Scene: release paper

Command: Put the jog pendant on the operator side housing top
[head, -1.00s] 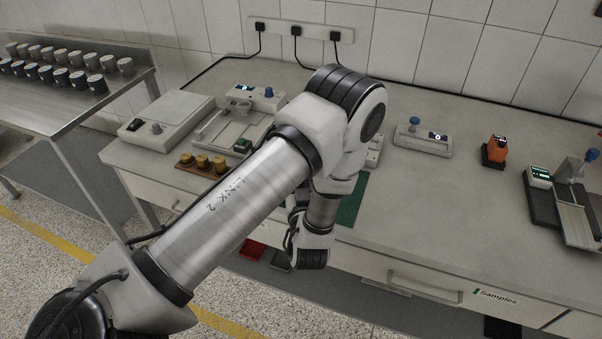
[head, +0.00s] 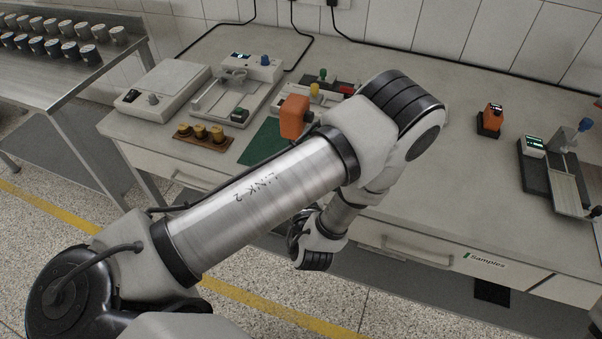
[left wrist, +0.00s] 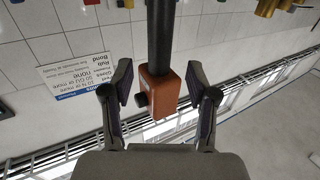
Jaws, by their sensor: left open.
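An orange block with a dark side knob (head: 294,117) stands upright above the bench's green mat in the head view. In the left wrist view the orange block (left wrist: 160,92) joins a thick black stem and lies between the fingers of my left gripper (left wrist: 157,80), which is open; I see no clear contact. A second orange unit with a dark top (head: 490,120) sits in a black base at the right. I cannot tell which one is the jog pendant, nor identify the operator side housing for certain.
A white scale (head: 165,90), a white machine with a display (head: 238,95) and brass weights on a wooden strip (head: 203,134) stand at the left. A metal-railed device (head: 562,170) stands at the right. The bench between my arm and the second orange unit is clear.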

